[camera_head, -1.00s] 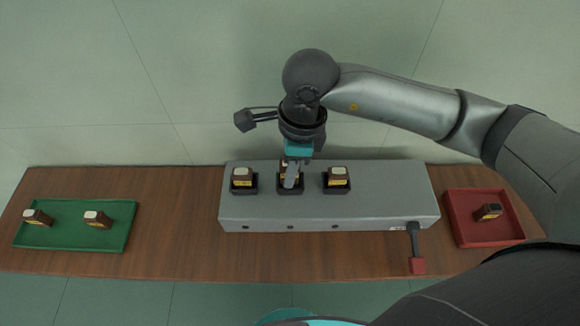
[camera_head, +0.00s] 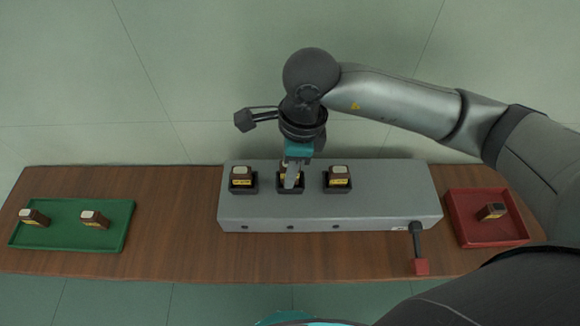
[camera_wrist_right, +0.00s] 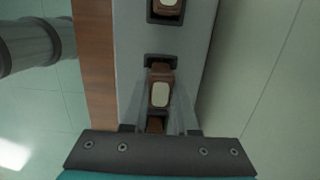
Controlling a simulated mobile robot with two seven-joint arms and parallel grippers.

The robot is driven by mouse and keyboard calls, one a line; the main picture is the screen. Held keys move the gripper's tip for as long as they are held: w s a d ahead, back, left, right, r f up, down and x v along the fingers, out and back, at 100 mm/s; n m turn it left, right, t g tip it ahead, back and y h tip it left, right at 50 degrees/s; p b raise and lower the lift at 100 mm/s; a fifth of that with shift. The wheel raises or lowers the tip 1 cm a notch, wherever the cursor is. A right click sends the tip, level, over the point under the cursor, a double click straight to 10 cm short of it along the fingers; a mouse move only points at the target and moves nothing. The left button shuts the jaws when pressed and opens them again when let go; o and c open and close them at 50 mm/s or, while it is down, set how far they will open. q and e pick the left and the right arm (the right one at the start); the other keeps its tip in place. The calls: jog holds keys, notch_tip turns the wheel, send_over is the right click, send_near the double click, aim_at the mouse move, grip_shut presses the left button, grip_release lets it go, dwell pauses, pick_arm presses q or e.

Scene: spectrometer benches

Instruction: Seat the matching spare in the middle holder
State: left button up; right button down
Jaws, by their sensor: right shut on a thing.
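The grey bench unit (camera_head: 390,205) carries three dark holders in a row. My right gripper (camera_head: 291,184) is at the middle holder (camera_head: 299,189), pointing down, and is shut on a brown block with a pale top (camera_wrist_right: 159,94). The gripper partly hides this block and holder in the head view. In the wrist view the block is between the fingers, over the middle holder (camera_wrist_right: 160,60); I cannot tell if it is fully down. The left holder's block (camera_head: 241,176) and the right holder's block (camera_head: 339,176) stand upright. My left gripper is not in view.
A green tray (camera_head: 70,242) at left holds two similar blocks (camera_head: 33,217) (camera_head: 94,219). A red tray (camera_head: 480,236) at right holds a darker block (camera_head: 491,211). A lever with a red end (camera_head: 420,267) sticks out from the unit's front right. Bare wooden table (camera_head: 175,225) separates green tray and unit.

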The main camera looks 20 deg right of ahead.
jog(key=shift+s+f+b, duration=0.1)
jog(key=shift+f+b, duration=0.25)
jog(key=shift+f, duration=0.05)
jog(key=shift+s+f, duration=0.1)
jog(key=shift+f, duration=0.05)
jog(key=c, duration=1)
grip_release()
jog(key=shift+f, duration=0.1)
jog(key=shift+r+p, duration=0.55)
jog(key=shift+r, duration=0.35)
jog(key=shift+s+d+r+p, duration=0.1)
jog(key=shift+d+r+p, duration=0.1)
jog(key=shift+r+p, duration=1.1)
jog(key=shift+w+d+r+p, duration=0.1)
jog(key=shift+d+r+p, duration=0.3)
jog(key=shift+r, duration=1.5)
jog(key=shift+s+d+r+p, duration=0.1)
jog(key=shift+r+p, duration=1)
jog(key=shift+r, duration=0.5)
jog(key=shift+s+f, duration=0.1)
